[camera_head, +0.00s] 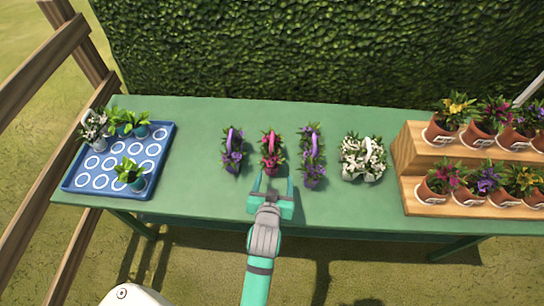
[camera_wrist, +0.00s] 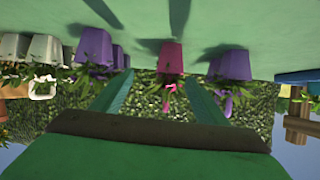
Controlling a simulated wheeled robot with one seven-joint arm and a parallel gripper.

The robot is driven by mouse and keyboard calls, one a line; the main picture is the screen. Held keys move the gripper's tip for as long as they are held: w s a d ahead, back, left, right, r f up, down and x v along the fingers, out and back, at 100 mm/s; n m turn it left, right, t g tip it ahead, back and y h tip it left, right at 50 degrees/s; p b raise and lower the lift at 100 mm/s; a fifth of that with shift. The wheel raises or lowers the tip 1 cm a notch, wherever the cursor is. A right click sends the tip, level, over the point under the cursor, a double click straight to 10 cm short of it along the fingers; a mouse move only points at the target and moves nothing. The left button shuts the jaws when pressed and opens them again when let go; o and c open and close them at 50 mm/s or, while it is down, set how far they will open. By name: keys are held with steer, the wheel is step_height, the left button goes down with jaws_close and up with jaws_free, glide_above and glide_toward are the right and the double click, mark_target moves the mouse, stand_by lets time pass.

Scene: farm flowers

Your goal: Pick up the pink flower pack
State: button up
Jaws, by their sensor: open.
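The pink flower pack (camera_head: 270,153) stands upright near the middle of the green table, with pink blooms and a pink handle. In the wrist view, which looks upside down, its pink pot (camera_wrist: 171,58) shows between and beyond the two fingers. My gripper (camera_head: 271,185) is open and empty, just in front of the pack on the near side. In the wrist view my gripper (camera_wrist: 157,92) has its fingers spread apart. I see no contact with the pack.
A purple pack (camera_head: 232,150) stands close on the left, another purple pack (camera_head: 311,155) close on the right, and a white pack (camera_head: 362,157) further right. A blue tray (camera_head: 88,180) lies left. A wooden stepped stand (camera_head: 412,150) holds pots right. A hedge (camera_head: 300,50) rises behind the green table (camera_head: 200,195).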

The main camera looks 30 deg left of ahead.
mark_target(272, 153)
steer(key=shift+n+g, duration=0.4)
steer(key=shift+n, duration=0.1)
steer(key=w+a, duration=0.1)
steer(key=w+a+r, duration=0.1)
steer(key=w+a, duration=0.1)
steer(key=shift+w+a+r, duration=0.1)
steer(key=shift+r, duration=0.3)
steer(key=shift+a+x, duration=0.1)
steer(key=shift+x, duration=2.5)
steer(key=shift+a+x, duration=0.15)
steer(key=shift+x, duration=2.4)
steer(key=shift+r, duration=0.1)
steer(key=c, duration=1.3)
